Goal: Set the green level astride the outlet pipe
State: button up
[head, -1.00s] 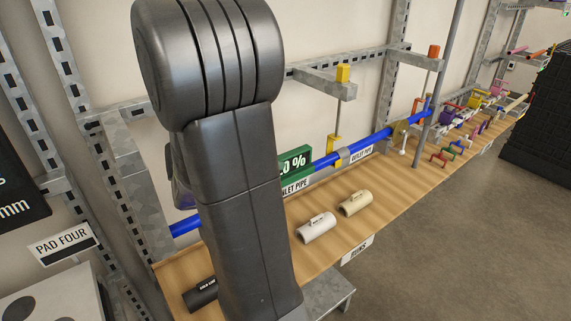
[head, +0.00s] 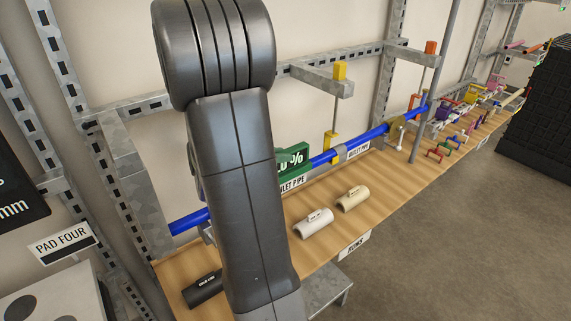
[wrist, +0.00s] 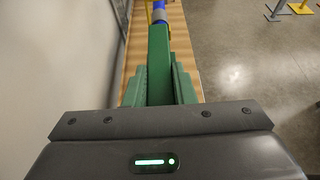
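The green level (head: 292,160), with a lit percent display, is at the blue pipe (head: 376,133) in the head view, above the nearer pipe label. My arm hides its left part. In the wrist view the level (wrist: 159,62) runs straight out from my gripper (wrist: 160,108), with stepped green parts on both sides and the blue pipe (wrist: 159,15) beyond its far end. My gripper appears shut on it, though its fingertips do not show clearly. I cannot tell whether the level touches the pipe. The farther label (head: 358,149) is too small to read surely.
A wooden shelf (head: 335,222) runs below the pipe. It bears a white saddle piece (head: 313,223), a cream one (head: 352,199) and a black one (head: 203,288). A yellow clamp (head: 331,147) stands at the pipe. Several coloured parts crowd the far end.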

grip_shut()
jog(key=shift+r, duration=0.2)
notch_tip(320, 180, up, 10)
jog(key=shift+f, duration=0.15)
dwell(0.8)
